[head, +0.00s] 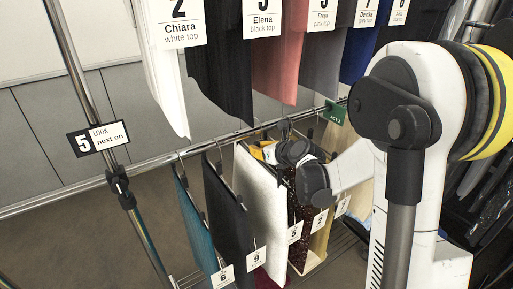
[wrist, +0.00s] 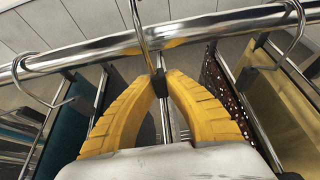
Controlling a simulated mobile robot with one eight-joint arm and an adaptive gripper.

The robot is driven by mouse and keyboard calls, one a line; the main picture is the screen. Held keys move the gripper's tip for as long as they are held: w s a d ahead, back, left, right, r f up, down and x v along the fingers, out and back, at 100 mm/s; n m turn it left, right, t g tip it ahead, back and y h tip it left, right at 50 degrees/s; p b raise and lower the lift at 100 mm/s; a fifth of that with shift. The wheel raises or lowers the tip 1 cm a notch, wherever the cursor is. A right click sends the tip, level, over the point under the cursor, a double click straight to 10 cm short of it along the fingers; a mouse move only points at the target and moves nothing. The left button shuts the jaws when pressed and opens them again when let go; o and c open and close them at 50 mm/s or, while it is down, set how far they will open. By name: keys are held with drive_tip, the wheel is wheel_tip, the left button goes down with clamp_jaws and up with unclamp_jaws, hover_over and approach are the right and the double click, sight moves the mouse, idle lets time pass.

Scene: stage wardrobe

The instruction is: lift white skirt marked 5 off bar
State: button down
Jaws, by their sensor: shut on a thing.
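The white skirt (head: 258,205) hangs in the lower row in the head view, with its 5 tag (head: 295,232) at its lower right edge. It is between a dark navy garment and a dark sequined one. My gripper's yellow fingertips (head: 258,153) show at the top of the skirt, partly hidden by my wrist. In the wrist view my gripper (wrist: 158,82) is shut on the hanger (wrist: 143,40) at a dark piece at the foot of its hook. The hook's stem crosses in front of the bar (wrist: 90,52). Its top leaves the picture, so I cannot tell whether it still touches the bar.
A teal garment (head: 194,222) and the navy garment (head: 226,215) hang left of the skirt. The sequined garment (wrist: 222,85) and a tan one (wrist: 275,110) are close on the right. An upper row, including a white top (head: 165,75), hangs above.

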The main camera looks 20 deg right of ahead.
sight(270, 167)
drive_tip(key=shift+s+d, duration=0.25)
drive_tip(key=shift+s, duration=0.9)
drive_tip(key=shift+s+d, duration=0.3)
drive_tip(key=shift+s, duration=0.85)
drive_tip(key=shift+s+d, duration=0.25)
drive_tip(key=shift+s, duration=0.9)
drive_tip(key=shift+s, duration=0.1)
